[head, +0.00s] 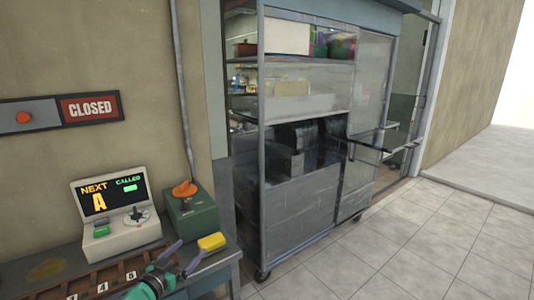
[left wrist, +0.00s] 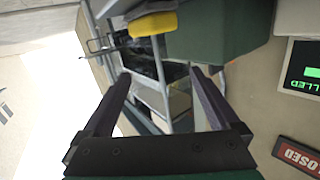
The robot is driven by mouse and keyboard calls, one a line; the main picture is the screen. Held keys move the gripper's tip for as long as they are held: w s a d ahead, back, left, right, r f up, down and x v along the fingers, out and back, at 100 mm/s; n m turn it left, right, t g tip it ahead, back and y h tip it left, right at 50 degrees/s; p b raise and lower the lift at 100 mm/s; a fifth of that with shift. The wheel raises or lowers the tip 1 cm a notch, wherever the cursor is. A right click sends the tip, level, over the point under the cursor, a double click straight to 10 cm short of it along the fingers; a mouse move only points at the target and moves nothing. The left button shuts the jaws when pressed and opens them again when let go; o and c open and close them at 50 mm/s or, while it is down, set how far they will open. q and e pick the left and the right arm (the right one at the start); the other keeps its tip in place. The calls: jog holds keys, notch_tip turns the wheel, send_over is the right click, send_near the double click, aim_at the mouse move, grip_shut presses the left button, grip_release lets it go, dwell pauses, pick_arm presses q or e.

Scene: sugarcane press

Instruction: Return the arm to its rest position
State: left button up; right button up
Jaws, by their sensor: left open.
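My left gripper (head: 180,257) is low in the head view, over the right end of the counter, in front of the green box (head: 192,213). Its two dark fingers are spread, and nothing is seen between them in the left wrist view (left wrist: 158,85). A yellow piece (head: 212,242) is just right of the gripper in the head view and also shows near the top of the left wrist view (left wrist: 153,24). I cannot tell whether the fingers touch anything. My right gripper is in neither view.
A console (head: 116,212) with a lit screen stands on the counter beside a wooden tray (head: 62,288) with numbered slots. A CLOSED sign (head: 90,108) is on the wall. A wheeled glass-sided cart (head: 310,205) stands to the right. The tiled floor (head: 440,250) at right is clear.

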pick_arm(q)
jog(key=s+d+f+n+g+y, duration=0.1)
jog(key=s+f+n+g+y, duration=0.2)
jog(key=s, duration=0.4)
jog(key=s+d+f+g+y, duration=0.1)
jog(key=s+f+g+y, duration=0.1)
jog(key=s+f, duration=0.4)
jog(key=s+f+g, duration=0.1)
jog(key=s+g, duration=0.7)
jog(key=s, duration=1.3)
jog(key=s+a+f, duration=0.1)
jog(key=s+f, duration=0.2)
jog(key=f, duration=2.3)
jog(key=s+a+f+g, duration=0.2)
jog(key=s+a+f, duration=0.1)
jog(key=s+f, duration=0.9)
jog(key=s, duration=0.3)
jog(key=shift+s+m, duration=0.3)
jog(key=shift+m, duration=0.1)
